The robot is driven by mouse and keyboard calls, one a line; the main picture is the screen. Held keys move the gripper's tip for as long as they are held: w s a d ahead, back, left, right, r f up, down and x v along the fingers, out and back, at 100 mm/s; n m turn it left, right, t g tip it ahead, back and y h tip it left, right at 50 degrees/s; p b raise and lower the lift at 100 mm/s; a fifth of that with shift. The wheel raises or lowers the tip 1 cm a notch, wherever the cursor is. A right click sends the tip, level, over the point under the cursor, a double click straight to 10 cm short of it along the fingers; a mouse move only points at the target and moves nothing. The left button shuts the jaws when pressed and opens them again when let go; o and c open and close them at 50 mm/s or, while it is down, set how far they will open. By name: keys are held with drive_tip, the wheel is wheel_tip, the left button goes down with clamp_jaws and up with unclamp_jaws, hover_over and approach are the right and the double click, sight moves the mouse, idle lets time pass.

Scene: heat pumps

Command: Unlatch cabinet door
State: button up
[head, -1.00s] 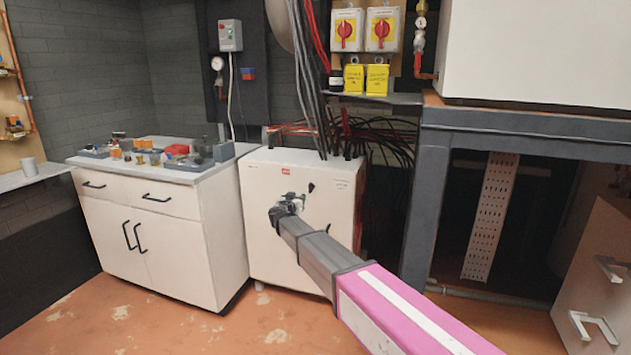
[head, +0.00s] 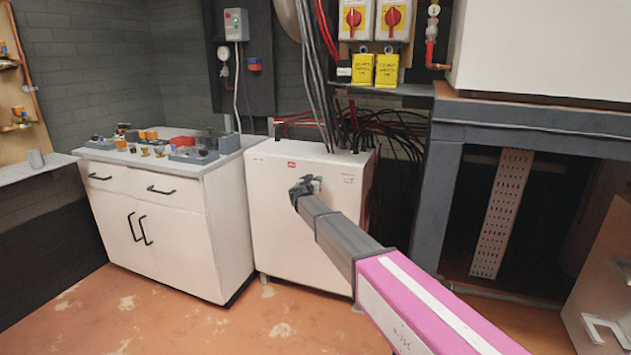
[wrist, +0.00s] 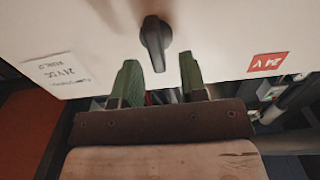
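The white cabinet (head: 275,235) stands on the floor in the middle of the head view, with a small red label near its top. Its dark latch handle (wrist: 155,42) shows in the wrist view on the white door face, lying along the picture's vertical. In the head view my gripper hides the latch. My gripper (head: 306,184) is at the upper part of the cabinet door.
A white counter unit (head: 165,225) with black handles and several small parts on top stands left of the cabinet. Cables drop behind the cabinet. A grey frame (head: 430,200) stands to the right. Floor in front is clear.

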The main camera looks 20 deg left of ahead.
drive_tip(key=shift+w, duration=0.65)
drive_tip(key=shift+d, duration=0.1)
clamp_jaws()
drive_tip(key=shift+a+f+n, duration=0.3)
drive_tip(key=shift+n, duration=2.65)
drive_tip(key=shift+a+f+n, duration=0.3)
drive_tip(key=shift+a+n, duration=0.05)
drive_tip(key=shift+n, duration=2.65)
drive_tip(key=shift+a+f+n, duration=0.3)
drive_tip(key=shift+n, duration=2.65)
